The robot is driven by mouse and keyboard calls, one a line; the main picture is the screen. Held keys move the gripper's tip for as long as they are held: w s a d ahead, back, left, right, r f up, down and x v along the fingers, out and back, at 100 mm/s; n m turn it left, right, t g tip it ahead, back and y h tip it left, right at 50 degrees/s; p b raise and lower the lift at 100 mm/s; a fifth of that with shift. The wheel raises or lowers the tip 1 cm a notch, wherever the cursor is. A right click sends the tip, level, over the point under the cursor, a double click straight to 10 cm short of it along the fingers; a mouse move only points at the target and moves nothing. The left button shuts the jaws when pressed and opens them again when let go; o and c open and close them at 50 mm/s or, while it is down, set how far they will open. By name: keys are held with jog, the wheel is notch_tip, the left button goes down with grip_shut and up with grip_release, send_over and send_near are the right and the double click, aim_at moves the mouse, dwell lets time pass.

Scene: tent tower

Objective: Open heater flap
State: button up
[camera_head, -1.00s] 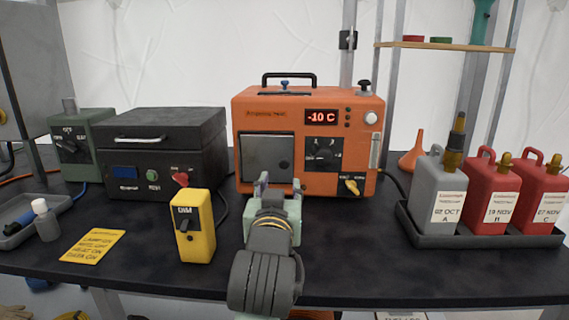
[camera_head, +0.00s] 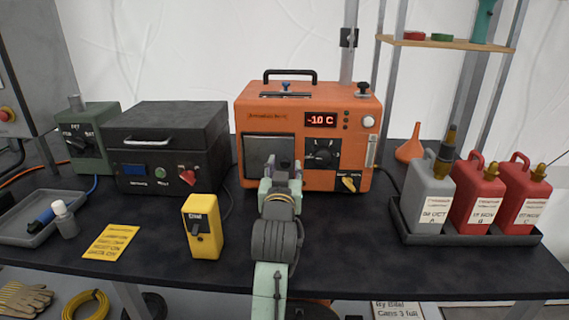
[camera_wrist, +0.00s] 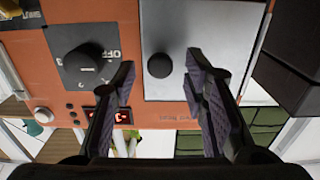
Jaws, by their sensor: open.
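The orange heater (camera_head: 350,105) stands at the back middle of the table, its display reading -10 C. Its grey square flap (camera_head: 257,148) is on the left of the front and looks closed. In the wrist view the flap (camera_wrist: 205,30) fills the upper middle, with a round dark knob (camera_wrist: 160,66) on it. My gripper (camera_head: 281,166) is in front of the flap's right part and hides the knob in the head view. In the wrist view my gripper (camera_wrist: 160,62) is open, with a finger on each side of the knob. I cannot tell whether they touch it.
The heater's dial (camera_head: 322,154) and yellow switch (camera_head: 348,183) are just right of my gripper. A yellow dimmer box (camera_head: 203,227) stands at front left, a black case (camera_head: 165,150) behind it. Fuel cans (camera_head: 478,195) stand in a tray at right.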

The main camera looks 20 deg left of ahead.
jog(key=shift+w+a, duration=0.1)
jog(key=shift+w, duration=0.15)
jog(key=shift+c, duration=0.5)
grip_shut()
